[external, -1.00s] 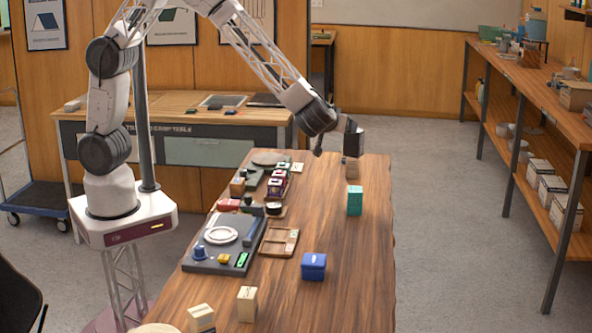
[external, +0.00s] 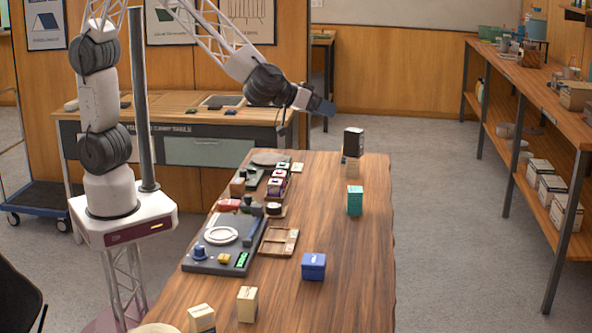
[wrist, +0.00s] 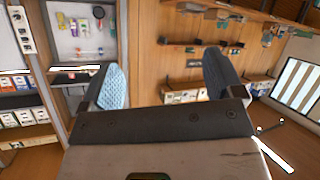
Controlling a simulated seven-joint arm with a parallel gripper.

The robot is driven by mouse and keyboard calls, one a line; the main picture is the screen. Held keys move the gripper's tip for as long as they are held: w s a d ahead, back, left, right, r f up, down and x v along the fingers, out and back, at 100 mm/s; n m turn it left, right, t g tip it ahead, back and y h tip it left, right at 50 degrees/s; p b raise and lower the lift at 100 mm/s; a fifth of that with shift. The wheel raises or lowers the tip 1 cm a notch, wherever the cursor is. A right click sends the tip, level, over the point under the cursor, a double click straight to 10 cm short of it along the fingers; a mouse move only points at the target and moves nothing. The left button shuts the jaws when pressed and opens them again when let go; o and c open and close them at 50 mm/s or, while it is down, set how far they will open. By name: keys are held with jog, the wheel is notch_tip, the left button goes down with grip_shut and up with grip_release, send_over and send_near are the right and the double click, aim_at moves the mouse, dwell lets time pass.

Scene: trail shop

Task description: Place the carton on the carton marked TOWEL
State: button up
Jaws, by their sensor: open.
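The cartons are not in the wrist view.
A teal carton (external: 355,200), a blue carton (external: 313,266) and two more beige cartons (external: 247,303) (external: 201,318) stand on the table (external: 350,290). A wooden tray (external: 279,241) and a dark board (external: 203,262) with small items lie left. The table's right side is mostly clear.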

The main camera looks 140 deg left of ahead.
jog(key=s+d+r+m+t+h, duration=0.2)
jog(key=d+m+h, duration=0.1)
jog(key=d, duration=0.7)
jog(key=s+d+r+m+t+h, duration=0.15)
jog(key=d+m+h, duration=0.25)
jog(key=d, duration=0.7)
jog(key=s+d+r+m+t+h, duration=0.1)
jog(key=d+r+m+h, duration=0.2)
jog(key=d, duration=0.7)
jog(key=s+d+f+m+g+h, duration=0.2)
jog(key=s+d+m+g+h, duration=0.1)
jog(key=s+d, duration=0.85)
jog(key=s+d+f+m+g, duration=0.1)
jog(key=s+g, duration=0.1)
jog(key=s, duration=0.6)
jog(key=s+d+f+m+g+y, duration=0.1)
jog(key=s+d+m+g, duration=0.1)
jog(key=s, duration=0.7)
jog(key=shift+f, duration=0.3)
